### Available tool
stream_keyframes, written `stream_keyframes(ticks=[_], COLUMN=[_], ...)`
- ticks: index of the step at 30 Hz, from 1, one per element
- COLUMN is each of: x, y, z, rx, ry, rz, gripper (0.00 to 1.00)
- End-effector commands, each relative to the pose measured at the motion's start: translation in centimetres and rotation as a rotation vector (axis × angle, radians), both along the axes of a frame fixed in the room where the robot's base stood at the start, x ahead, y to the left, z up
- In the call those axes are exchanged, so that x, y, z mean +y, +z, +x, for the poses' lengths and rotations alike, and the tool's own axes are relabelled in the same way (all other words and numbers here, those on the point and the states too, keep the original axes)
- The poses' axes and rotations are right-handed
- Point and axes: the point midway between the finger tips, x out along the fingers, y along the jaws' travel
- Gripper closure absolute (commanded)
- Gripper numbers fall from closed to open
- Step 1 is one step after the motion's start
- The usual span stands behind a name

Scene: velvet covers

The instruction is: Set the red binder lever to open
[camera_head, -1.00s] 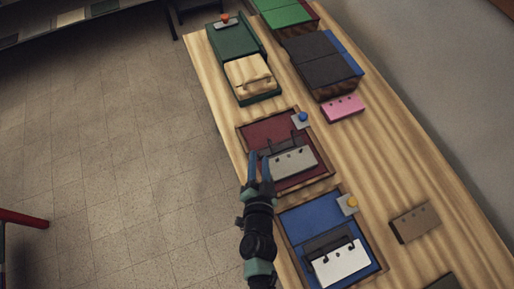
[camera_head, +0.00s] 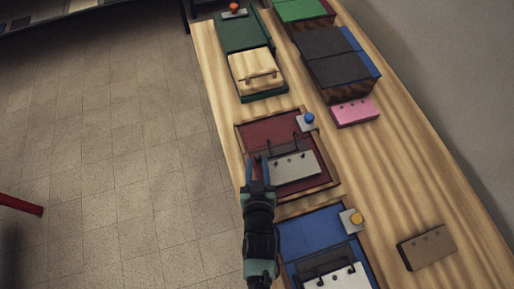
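The red binder (camera_head: 259,136) lies open on the wooden table, in the middle of the view. Its lever, with a blue knob (camera_head: 308,118), sits on a small grey plate at the binder's upper right corner. A grey punched sheet stack (camera_head: 293,167) lies in the binder by dark ring arches (camera_head: 283,147). My gripper (camera_head: 257,162) is open and empty, at or above the binder's left edge. Its two fingers point up the picture and are apart from the blue knob. I cannot tell its height over the binder.
A blue binder (camera_head: 310,235) with a yellow knob (camera_head: 356,218) lies just below. A green binder (camera_head: 240,35) with a red-orange knob (camera_head: 234,8) lies above. Dark boxes (camera_head: 338,70), a pink block (camera_head: 354,112) and a brown block (camera_head: 426,247) stand on the right.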

Motion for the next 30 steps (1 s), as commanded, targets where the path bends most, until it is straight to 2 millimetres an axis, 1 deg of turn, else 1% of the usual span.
stream_keyframes(ticks=[1,3,6,10,15,24,26,30], x=[0.0,0.0,0.1,0.1,0.2,0.1,0.1,0.1], y=[-0.3,-0.8,-1.4,-2.1,-2.4,-2.4,-2.4,-2.4], z=[1.0,2.1,3.5,4.9,5.8,5.9,5.9,5.8], rx=[-0.001,-0.002,-0.002,-0.002,-0.001,0.0,0.0,-0.001], ry=[0.0,0.0,0.001,0.0,0.0,-0.001,-0.001,-0.001], rz=[0.001,0.001,0.001,0.001,0.002,0.002,0.002,0.002], gripper=[0.63,0.63,0.63,0.63,0.63,0.63,0.74,0.99])
